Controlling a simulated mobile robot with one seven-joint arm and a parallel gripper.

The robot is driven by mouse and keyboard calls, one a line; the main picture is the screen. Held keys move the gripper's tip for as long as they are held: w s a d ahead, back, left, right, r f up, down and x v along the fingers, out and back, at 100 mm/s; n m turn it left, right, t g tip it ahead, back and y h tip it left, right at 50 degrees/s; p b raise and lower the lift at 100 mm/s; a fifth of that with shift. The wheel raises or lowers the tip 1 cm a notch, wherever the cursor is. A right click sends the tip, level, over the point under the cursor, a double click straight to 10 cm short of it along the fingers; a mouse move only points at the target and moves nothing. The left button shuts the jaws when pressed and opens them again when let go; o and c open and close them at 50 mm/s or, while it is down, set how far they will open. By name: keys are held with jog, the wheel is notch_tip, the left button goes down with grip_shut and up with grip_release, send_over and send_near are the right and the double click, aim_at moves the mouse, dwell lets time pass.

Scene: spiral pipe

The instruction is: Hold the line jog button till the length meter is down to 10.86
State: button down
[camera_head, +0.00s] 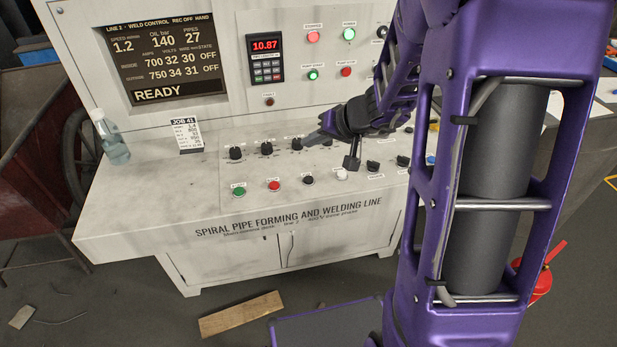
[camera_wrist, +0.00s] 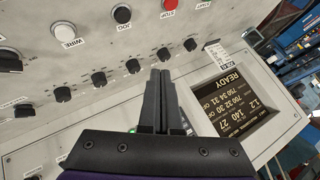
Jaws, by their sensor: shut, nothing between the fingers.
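The length meter (camera_head: 266,45) on the upright panel reads 10.87 in red digits. The black jog button (camera_head: 308,180) sits in the front row of the desk, between a red button and a white one. In the wrist view the jog button (camera_wrist: 122,14) has a JOG label and stands clear of my fingers. My gripper (camera_head: 308,141) is shut and empty over the row of black knobs, behind the jog button. In the wrist view its fingertips (camera_wrist: 160,72) overlap the knob row; I cannot tell whether they touch anything.
The red stop button (camera_head: 274,185) and white wire button (camera_head: 341,174) flank the jog button. Black knobs (camera_head: 267,148) line the desk behind. The screen (camera_head: 175,58) shows READY. A job card (camera_head: 187,134) and a bottle (camera_head: 110,137) stand at left.

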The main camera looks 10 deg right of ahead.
notch_tip(320, 180, down, 7)
jog(key=b, duration=0.4)
jog(key=shift+f+b, duration=0.1)
jog(key=shift+b, duration=0.25)
jog(key=shift+f+b, duration=0.75)
jog(key=shift+b, duration=0.4)
jog(key=shift+f+b, duration=0.8)
jog(key=shift+b, duration=0.4)
dwell(1.0)
dwell(0.6)
jog(key=shift+r+p, duration=0.3)
jog(key=shift+r, duration=0.5)
jog(key=shift+r, duration=0.15)
jog(key=shift+r+p, duration=1.35)
jog(key=shift+r, duration=1.05)
